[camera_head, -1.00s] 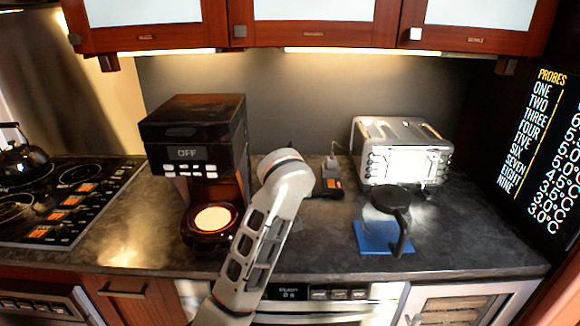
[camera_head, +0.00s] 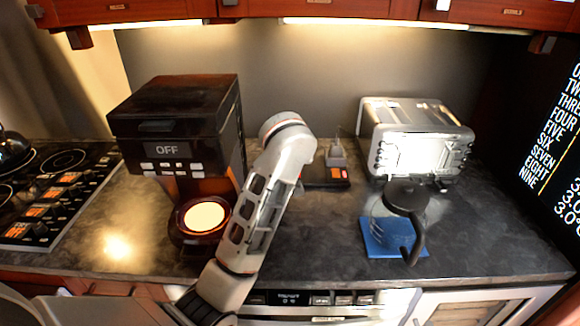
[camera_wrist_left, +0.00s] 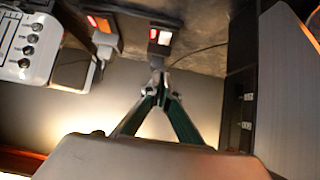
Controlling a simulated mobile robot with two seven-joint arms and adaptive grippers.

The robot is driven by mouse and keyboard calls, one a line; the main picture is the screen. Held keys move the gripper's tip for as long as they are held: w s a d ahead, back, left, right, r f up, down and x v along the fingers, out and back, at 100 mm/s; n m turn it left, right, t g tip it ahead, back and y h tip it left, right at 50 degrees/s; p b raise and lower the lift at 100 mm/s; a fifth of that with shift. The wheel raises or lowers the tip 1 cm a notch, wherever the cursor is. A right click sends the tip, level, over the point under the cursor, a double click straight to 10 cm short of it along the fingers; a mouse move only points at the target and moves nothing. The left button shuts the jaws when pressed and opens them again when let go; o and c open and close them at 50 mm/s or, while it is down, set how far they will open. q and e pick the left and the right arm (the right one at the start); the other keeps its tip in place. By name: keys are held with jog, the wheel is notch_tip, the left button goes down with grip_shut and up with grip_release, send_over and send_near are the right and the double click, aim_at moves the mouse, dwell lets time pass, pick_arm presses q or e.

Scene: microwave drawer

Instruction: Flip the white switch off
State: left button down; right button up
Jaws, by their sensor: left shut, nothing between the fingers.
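A dark power strip (camera_head: 318,184) lies on the counter between the coffee machine and the toaster, partly hidden by my left arm. It has small red-lit switches and a grey plug (camera_head: 336,156). In the left wrist view the strip is at the top, with a white and red lit switch (camera_wrist_left: 159,37) and the grey plug (camera_wrist_left: 104,40). My left gripper (camera_wrist_left: 158,72) is shut and empty. Its fingertips appear just below the lit switch in that view; I cannot tell whether they touch it. The head view hides this gripper behind my arm. My right gripper is not in view.
A black coffee machine (camera_head: 180,115) reading OFF stands left of my arm. A silver toaster (camera_head: 415,135) stands to the right, with a glass jug (camera_head: 400,205) on a blue mat (camera_head: 378,243) in front. A stovetop (camera_head: 50,190) is at far left. Cabinets hang above.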

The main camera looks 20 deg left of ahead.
pick_arm(q)
jog(key=x, duration=0.9)
jog(key=shift+w+a+f, duration=0.1)
jog(key=shift+w+a, duration=0.1)
jog(key=f, duration=0.2)
jog(key=shift+w+f, duration=0.25)
jog(key=shift+w, duration=0.1)
jog(key=shift+f, duration=0.7)
jog(key=shift+w+f, duration=0.1)
jog(key=shift+f, duration=0.15)
